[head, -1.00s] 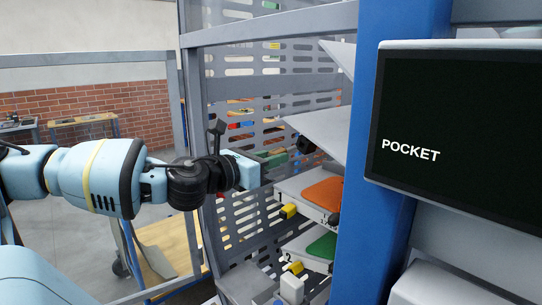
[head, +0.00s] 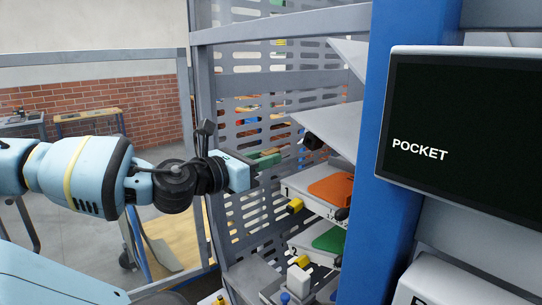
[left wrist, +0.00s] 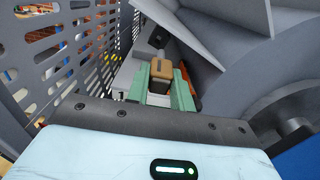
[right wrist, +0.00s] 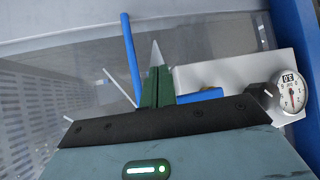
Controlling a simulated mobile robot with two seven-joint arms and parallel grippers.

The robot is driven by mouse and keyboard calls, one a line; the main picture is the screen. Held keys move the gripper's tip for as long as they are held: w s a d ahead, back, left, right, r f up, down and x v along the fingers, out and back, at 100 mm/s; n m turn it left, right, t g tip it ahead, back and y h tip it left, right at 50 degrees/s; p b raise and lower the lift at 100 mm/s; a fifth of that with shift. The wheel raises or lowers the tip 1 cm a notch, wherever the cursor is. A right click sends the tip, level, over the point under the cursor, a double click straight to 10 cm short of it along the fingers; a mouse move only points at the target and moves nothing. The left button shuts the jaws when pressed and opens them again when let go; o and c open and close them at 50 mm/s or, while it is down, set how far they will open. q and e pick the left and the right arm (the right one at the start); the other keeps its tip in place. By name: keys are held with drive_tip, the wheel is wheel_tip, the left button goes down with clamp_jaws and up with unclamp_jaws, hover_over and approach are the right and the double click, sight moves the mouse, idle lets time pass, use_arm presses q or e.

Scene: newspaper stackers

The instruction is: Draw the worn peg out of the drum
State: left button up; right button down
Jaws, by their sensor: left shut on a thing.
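My left gripper (head: 268,159) stands in front of the slotted panel, left of the sloping grey plates. In the left wrist view its green fingers (left wrist: 161,92) are closed around a tan-brown block-like piece (left wrist: 161,70), which I take to be the worn peg. The fingers hide its lower part, and I cannot tell whether its far end touches anything. A large grey rounded body (left wrist: 268,70) lies to the right; I cannot tell whether it is the drum. My right gripper (right wrist: 157,86) shows only in the right wrist view, with its green fingers together.
An orange-topped tray (head: 332,188) and a green-topped tray (head: 330,238) sit below the left gripper. A sloping grey plate (head: 332,128) and blue post (head: 392,120) stand to the right, beside a POCKET screen (head: 465,110). A dial (right wrist: 291,94) is near the right gripper.

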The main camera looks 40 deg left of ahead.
use_arm(q)
drive_tip(key=s, duration=0.4)
drive_tip(key=shift+a, duration=0.2)
use_arm(e)
drive_tip(key=shift+w+r, duration=0.1)
drive_tip(key=shift+w, duration=0.05)
drive_tip(key=shift+s, duration=0.35)
